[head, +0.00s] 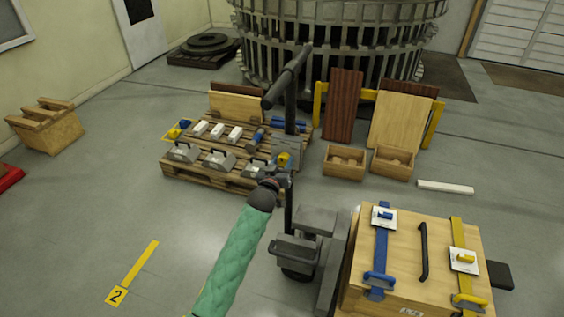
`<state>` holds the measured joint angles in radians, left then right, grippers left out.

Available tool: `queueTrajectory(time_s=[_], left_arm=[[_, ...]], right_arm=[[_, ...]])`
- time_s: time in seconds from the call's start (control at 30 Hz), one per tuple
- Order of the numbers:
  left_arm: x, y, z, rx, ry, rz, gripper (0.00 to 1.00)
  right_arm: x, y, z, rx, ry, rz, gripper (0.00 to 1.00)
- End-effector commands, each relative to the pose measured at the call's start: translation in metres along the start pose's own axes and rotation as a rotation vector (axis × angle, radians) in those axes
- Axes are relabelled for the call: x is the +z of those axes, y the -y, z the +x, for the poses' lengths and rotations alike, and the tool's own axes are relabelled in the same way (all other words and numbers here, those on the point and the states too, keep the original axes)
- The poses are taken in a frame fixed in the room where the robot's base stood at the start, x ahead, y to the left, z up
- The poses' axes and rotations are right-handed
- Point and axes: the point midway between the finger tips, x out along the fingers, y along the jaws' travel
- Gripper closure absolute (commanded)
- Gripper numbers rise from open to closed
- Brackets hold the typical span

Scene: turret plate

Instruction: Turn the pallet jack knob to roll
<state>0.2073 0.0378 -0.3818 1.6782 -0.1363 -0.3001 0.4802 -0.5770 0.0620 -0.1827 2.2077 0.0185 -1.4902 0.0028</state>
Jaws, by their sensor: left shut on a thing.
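The pallet jack (289,110) stands upright in the middle, with a dark post and a bar handle at its top. A grey panel (289,145) is fixed to the post. A yellow knob (283,159) shows at the panel's lower part; its setting is too small to read. My left arm, in a green sleeve, reaches up from the bottom. My left gripper (279,176) is at the knob, just below the visible yellow part, and is shut on it. Its fingertips are small and partly hidden. My right gripper is out of view.
Behind the jack is a wooden pallet (215,178) with grey weights and white blocks. A strapped wooden crate (408,258) stands at lower right. Two small wooden boxes (344,161) and a white bar (445,187) lie at right. The floor at left is mostly clear.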

Motion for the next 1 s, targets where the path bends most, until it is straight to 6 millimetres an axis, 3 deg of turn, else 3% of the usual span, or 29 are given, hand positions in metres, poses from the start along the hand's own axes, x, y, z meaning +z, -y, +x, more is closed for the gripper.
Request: queueTrajectory(time_s=[0.5, 1.0], left_arm=[[0.0, -0.001, 0.0, -0.003, 0.005, 0.334, 0.82], [0.0, -0.002, 0.0, -0.003, 0.005, 0.397, 0.82]], right_arm=[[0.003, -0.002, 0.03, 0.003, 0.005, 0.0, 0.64], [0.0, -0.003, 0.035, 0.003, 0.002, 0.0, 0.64]])
